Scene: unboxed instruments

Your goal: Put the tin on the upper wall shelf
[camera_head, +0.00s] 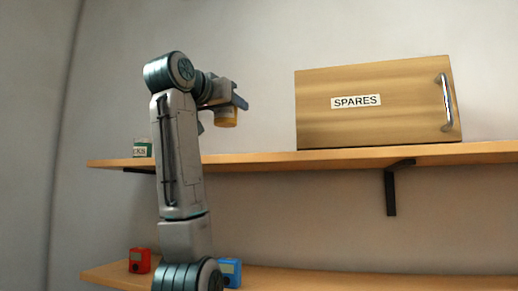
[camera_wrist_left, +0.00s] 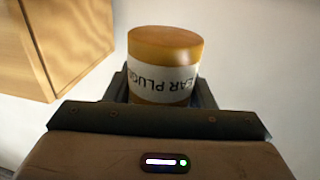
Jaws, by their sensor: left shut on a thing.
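An orange-yellow tin (camera_head: 226,118) is in the jaws of my left gripper (camera_head: 228,106), which is shut on it. In the left wrist view the tin (camera_wrist_left: 165,48) has a white label reading "EAR PLUG", upside down, and sits between the two fingers (camera_wrist_left: 165,90). In the head view the tin appears above the upper wall shelf (camera_head: 270,161), left of a wooden box, with wall seen below it. My left arm covers part of the shelf. My right gripper is in neither view.
The wooden box labelled "SPARES" (camera_head: 380,125), with a metal handle, stands on the upper shelf. A red device (camera_head: 139,261) and a blue device (camera_head: 230,273) are on the lower shelf (camera_head: 320,280). Between arm and box, the upper shelf is bare.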

